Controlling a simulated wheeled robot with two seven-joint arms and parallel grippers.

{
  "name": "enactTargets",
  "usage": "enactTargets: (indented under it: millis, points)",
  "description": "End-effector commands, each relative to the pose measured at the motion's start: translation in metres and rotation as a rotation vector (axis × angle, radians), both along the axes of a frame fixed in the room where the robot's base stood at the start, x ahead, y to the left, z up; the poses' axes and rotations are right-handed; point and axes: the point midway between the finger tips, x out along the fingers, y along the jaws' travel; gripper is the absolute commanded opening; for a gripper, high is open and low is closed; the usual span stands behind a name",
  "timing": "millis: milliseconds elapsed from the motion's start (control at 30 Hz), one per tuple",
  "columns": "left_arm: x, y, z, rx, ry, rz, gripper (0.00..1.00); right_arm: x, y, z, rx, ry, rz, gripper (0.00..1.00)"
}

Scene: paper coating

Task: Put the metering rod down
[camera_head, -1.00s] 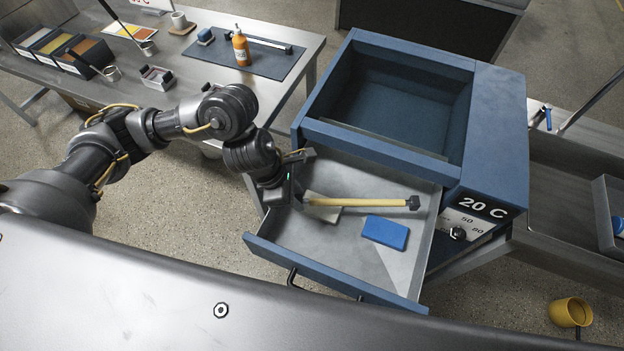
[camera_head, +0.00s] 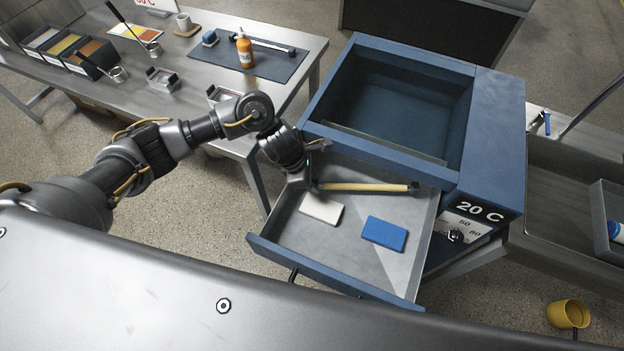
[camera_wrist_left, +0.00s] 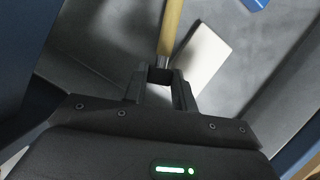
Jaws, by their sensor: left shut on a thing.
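The metering rod (camera_head: 365,187) is a tan rod with dark ends. My left gripper (camera_head: 313,187) is shut on its left end, and the rod points right across the rear of the open drawer (camera_head: 290,260). Whether it touches the drawer floor I cannot tell. In the left wrist view the rod (camera_wrist_left: 171,28) runs away from the closed fingers (camera_wrist_left: 162,76). My right gripper is not in view.
A white block (camera_head: 321,208) and a blue block (camera_head: 385,233) lie on the drawer floor, in front of the rod. The blue cabinet (camera_head: 495,130) stands behind the drawer. A steel table with a dark mat (camera_head: 222,62) is at the upper left.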

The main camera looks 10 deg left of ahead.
Motion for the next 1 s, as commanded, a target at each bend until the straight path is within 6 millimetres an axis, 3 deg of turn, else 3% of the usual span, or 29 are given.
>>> enactTargets:
  millis: [267,300,433,767,1000]
  points:
    - [-0.003,0.001,-0.007,0.002,0.004,-0.002,0.0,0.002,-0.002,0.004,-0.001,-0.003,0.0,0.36]
    - [-0.003,0.001,-0.007,0.003,0.004,-0.002,0.32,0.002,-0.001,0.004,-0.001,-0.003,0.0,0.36]
    - [-0.003,0.001,-0.007,0.003,0.004,-0.002,0.48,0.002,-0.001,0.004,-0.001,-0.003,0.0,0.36]
    - [-0.002,0.002,-0.003,0.002,0.002,-0.002,0.48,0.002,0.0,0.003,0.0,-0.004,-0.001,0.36]
    - [-0.004,0.018,0.032,0.002,-0.004,-0.005,0.48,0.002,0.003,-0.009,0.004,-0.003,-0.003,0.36]
